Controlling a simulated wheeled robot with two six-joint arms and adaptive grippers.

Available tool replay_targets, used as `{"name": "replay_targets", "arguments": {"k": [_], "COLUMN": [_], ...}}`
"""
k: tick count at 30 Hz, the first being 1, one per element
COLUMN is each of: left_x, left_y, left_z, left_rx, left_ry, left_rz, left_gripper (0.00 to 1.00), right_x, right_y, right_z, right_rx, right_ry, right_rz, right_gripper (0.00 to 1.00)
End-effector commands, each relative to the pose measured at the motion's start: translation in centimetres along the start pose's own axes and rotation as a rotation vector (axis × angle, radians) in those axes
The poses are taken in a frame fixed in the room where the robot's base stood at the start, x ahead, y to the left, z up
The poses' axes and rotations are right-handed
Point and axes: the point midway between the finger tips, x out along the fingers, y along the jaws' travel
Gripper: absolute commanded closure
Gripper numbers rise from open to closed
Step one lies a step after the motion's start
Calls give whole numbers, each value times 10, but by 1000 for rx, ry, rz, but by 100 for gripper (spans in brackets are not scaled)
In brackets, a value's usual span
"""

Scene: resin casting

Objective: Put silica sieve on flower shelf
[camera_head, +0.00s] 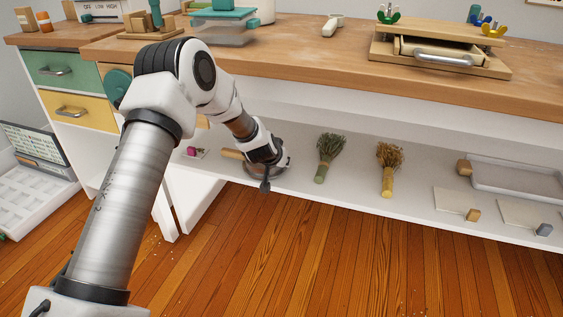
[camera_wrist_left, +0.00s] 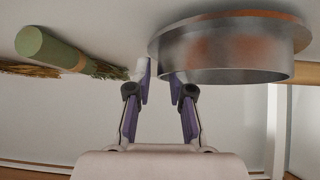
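The silica sieve (camera_head: 279,170), a round metal ring with a wooden handle (camera_head: 232,154), is at the white flower shelf (camera_head: 300,205) under the bench. My left gripper (camera_head: 265,184) is over it and hides part of it. In the left wrist view the sieve (camera_wrist_left: 235,55) appears large at the upper right. The fingers of my left gripper (camera_wrist_left: 160,85) are apart, with the sieve's edge at the fingertips. I cannot tell whether both fingers touch it. My right gripper is not in view.
A green dried bunch (camera_head: 330,155) and a tan dried bunch (camera_head: 389,168) lie right of the sieve. A pink flower (camera_head: 192,151) lies left. A grey tray (camera_head: 520,180) and cards are farther right. The bench top (camera_head: 300,50) overhangs the shelf.

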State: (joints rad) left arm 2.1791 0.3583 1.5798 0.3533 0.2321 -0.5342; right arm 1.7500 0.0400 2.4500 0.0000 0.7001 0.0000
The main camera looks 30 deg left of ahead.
Motion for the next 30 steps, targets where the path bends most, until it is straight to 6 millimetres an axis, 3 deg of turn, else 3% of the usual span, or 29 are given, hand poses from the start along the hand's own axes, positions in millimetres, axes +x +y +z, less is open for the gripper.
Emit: {"name": "replay_targets", "arguments": {"k": [11,24,28,30], "left_x": [-6,-108,-121,-120], "left_y": [0,0,0,4], "left_z": [-4,-6,-2,13], "left_rx": [-1,-2,0,9], "left_ry": [0,-1,-2,-25], "left_rz": [0,1,0,0], "left_gripper": [69,69,69,69], "right_x": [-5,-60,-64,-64], "right_y": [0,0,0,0], "right_z": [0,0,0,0], "right_rx": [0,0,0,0], "right_ry": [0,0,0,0], "right_rz": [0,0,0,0], "right_gripper": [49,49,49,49]}}
